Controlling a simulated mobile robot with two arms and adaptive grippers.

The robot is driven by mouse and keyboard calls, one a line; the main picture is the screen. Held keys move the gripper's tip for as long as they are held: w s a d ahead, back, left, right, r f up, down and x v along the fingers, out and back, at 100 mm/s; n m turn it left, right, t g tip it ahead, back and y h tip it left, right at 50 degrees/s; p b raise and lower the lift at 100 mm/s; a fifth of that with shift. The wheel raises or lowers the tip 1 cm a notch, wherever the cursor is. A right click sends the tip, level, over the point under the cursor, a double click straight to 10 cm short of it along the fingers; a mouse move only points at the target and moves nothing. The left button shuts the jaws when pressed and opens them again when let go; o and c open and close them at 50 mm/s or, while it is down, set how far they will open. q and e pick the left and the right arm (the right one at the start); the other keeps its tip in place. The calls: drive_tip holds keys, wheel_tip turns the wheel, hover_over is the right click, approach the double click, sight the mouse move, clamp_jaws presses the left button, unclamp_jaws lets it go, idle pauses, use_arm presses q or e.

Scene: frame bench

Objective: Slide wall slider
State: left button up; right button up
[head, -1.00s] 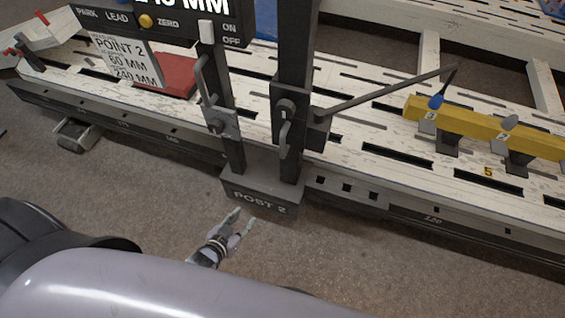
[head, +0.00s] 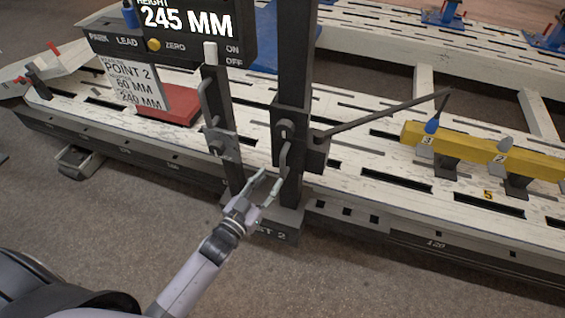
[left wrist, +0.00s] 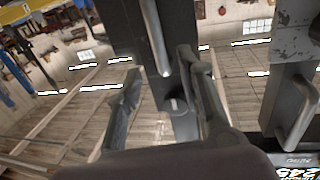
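The slider (head: 291,118) is a dark block on the upright post (head: 295,60) of Post 2, with a small bar handle (head: 284,158) on its front and a thin pointer arm (head: 385,113) reaching right. My left gripper (head: 268,186) is open, just below and left of that handle, apart from it in the head view. In the left wrist view its two fingers (left wrist: 165,100) stand apart, with a bar handle (left wrist: 155,38) above and between them; contact cannot be told. The display (head: 190,20) reads 245 MM. My right gripper is not in view.
A second, thinner post (head: 213,110) with its own handle stands left of the slider. A card (head: 133,85) reads Point 2, 60 mm, 240 mm. Open floor lies in front.

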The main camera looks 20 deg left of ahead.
sight(281, 166)
use_arm(q)
drive_tip(key=x, duration=0.8)
clamp_jaws()
idle(0.7)
